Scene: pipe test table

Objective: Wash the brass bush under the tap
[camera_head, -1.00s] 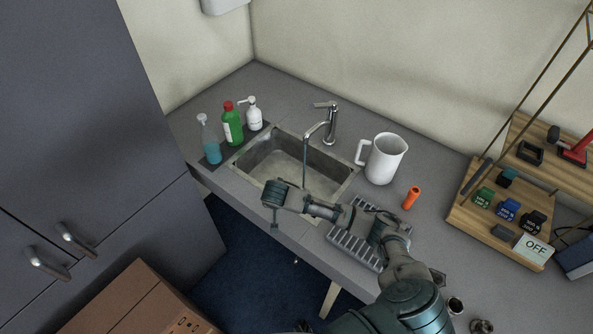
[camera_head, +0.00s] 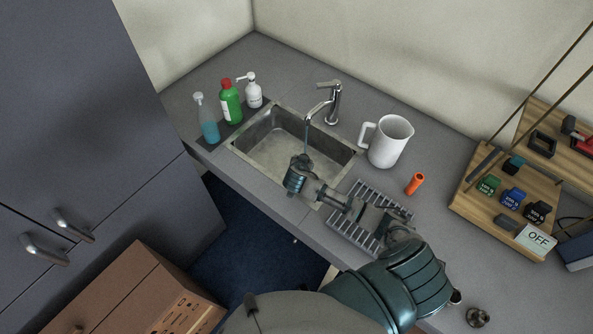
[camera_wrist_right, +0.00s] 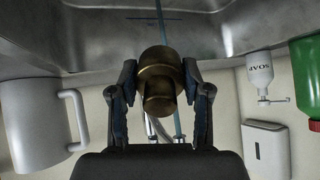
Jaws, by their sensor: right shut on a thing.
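The brass bush (camera_wrist_right: 158,78) is held between the two fingers of my right gripper (camera_wrist_right: 160,88) in the right wrist view. In the head view my right gripper (camera_head: 301,164) is over the sink basin (camera_head: 268,150), close to the lower visible end of a thin bluish stream (camera_head: 307,136). The bush cannot be made out there. The stream falls from the chrome tap (camera_head: 333,104). In the wrist view a thin blue line shows above and below the bush; whether it touches the bush is unclear. My left gripper is not in view.
A white jug (camera_head: 389,142) and a slotted drain rack (camera_head: 351,235) are right of the sink, with an orange cylinder (camera_head: 415,184) beyond. Soap and spray bottles (camera_head: 230,102) stand left. A wooden stand (camera_head: 500,220) is at the far right.

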